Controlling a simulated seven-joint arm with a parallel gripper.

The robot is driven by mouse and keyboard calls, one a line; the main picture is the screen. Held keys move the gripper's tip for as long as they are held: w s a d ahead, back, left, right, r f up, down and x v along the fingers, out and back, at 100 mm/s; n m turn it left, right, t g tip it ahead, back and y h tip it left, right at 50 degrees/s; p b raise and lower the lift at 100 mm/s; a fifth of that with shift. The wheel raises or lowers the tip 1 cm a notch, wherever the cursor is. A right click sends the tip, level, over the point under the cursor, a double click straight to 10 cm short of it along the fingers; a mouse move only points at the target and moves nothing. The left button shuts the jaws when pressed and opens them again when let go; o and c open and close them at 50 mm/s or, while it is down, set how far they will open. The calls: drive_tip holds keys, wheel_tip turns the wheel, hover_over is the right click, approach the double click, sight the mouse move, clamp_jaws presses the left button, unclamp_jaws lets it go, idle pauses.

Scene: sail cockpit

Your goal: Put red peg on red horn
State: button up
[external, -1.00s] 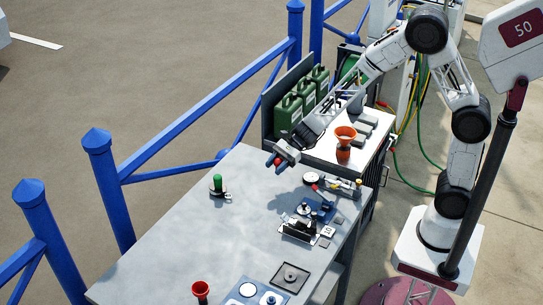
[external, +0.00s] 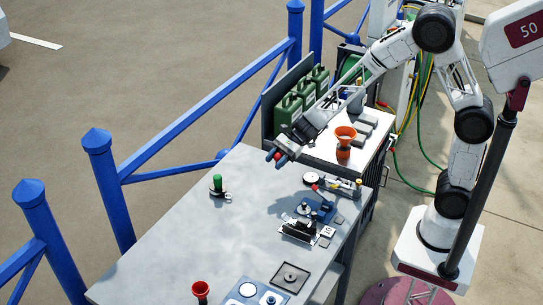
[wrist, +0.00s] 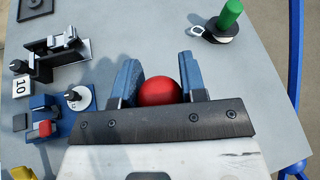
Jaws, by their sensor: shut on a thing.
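My gripper (external: 276,157) is shut on the red peg (wrist: 158,91), which shows as a rounded red end between the two blue fingers in the wrist view. The rest of the peg is hidden by the gripper. My gripper is held above the far end of the grey table. A red horn (external: 201,288), with a wide flared top, stands upright at the near edge of the table, well away from my gripper. The horn is not in the wrist view.
A green peg (external: 217,182) stands on a dark and white base on the table. A black bracket (external: 298,230), blue parts (external: 325,211) and flat plates (external: 290,277) lie along the right side. An orange funnel (external: 345,133) stands on the white bench. The table's middle is clear.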

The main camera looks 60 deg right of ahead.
drive_tip(key=s+a+r+n+g, duration=0.1)
drive_tip(key=s+a, duration=0.1)
drive_tip(key=a, duration=1)
drive_tip(key=s+a+r+n+g, duration=0.1)
drive_tip(key=s+a+g, duration=0.1)
drive_tip(key=a, duration=1)
drive_tip(key=s+a+n, duration=0.1)
drive_tip(key=s+a, duration=0.3)
drive_tip(key=a, duration=0.3)
drive_tip(key=s+a+r+g, duration=0.1)
drive_tip(key=s+a, duration=0.3)
drive_tip(key=a, duration=0.3)
drive_tip(key=s+a+n+g, duration=0.1)
drive_tip(key=s+a, duration=0.3)
drive_tip(key=a, duration=0.3)
drive_tip(key=shift+r+n, duration=0.2)
drive_tip(key=shift+n, duration=0.1)
drive_tip(key=shift+w+a+f, duration=0.25)
drive_tip(key=shift+w+a, duration=1.3)
drive_tip(key=shift+a, duration=0.6)
drive_tip(key=shift+w+a+f, duration=0.2)
drive_tip(key=shift+w+a, duration=1.35)
drive_tip(key=shift+a, duration=0.65)
drive_tip(key=shift+w+a+f, duration=0.25)
drive_tip(key=shift+w+a, duration=1.3)
drive_tip(key=shift+a, duration=0.6)
drive_tip(key=shift+f, duration=0.15)
